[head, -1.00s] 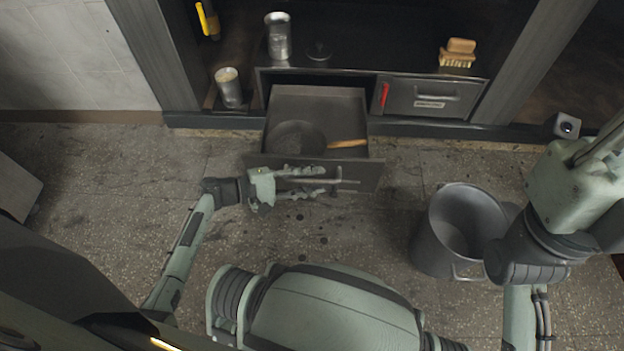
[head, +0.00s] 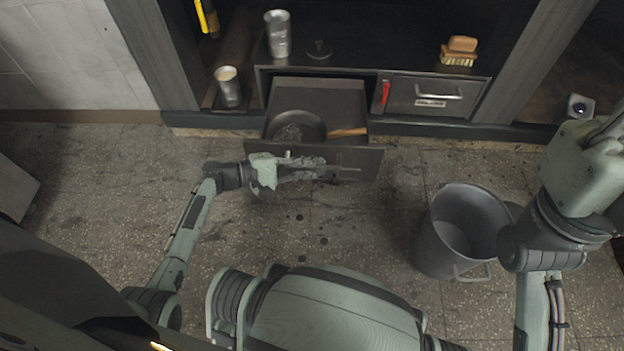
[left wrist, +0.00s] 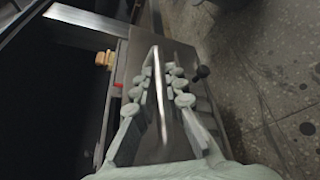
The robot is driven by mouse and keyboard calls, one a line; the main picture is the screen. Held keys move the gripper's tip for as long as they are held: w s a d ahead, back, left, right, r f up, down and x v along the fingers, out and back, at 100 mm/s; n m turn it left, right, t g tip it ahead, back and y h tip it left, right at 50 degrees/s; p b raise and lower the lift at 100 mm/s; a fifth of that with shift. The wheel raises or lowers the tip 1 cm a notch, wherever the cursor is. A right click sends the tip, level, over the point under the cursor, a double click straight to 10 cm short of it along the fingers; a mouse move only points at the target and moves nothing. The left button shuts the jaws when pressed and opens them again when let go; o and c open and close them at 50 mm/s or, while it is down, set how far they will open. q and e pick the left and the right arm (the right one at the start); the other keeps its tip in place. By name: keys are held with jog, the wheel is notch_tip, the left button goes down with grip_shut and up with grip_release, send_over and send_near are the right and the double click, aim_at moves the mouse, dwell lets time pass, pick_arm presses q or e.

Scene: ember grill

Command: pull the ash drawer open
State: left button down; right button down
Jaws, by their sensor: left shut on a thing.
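The ash drawer (head: 318,96) is the left drawer under the grill counter, and it stands partly open. Inside lies a dark round pan (head: 296,125) with a wooden handle. My left gripper (head: 322,172) is in front of the drawer's front panel, shut on its bar handle (head: 346,169). In the left wrist view the fingers (left wrist: 160,72) lie on both sides of the metal bar (left wrist: 159,95), with the dark front panel behind it. My right arm is at the right; its fingers do not show.
A grey bucket (head: 462,232) stands on the floor to the right of the drawer. A closed drawer (head: 436,97) with a red tag sits beside it. Metal cups (head: 278,35) and a brush (head: 459,52) stand above. The floor left of the drawer is clear.

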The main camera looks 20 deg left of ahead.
pick_arm(q)
jog(key=shift+w+a, duration=0.3)
jog(key=shift+w, duration=0.65)
jog(key=c, duration=1.6)
grip_release()
jog(key=shift+o, duration=0.2)
jog(key=shift+s, duration=0.1)
jog(key=v, duration=1.2)
jog(key=shift+r, duration=0.1)
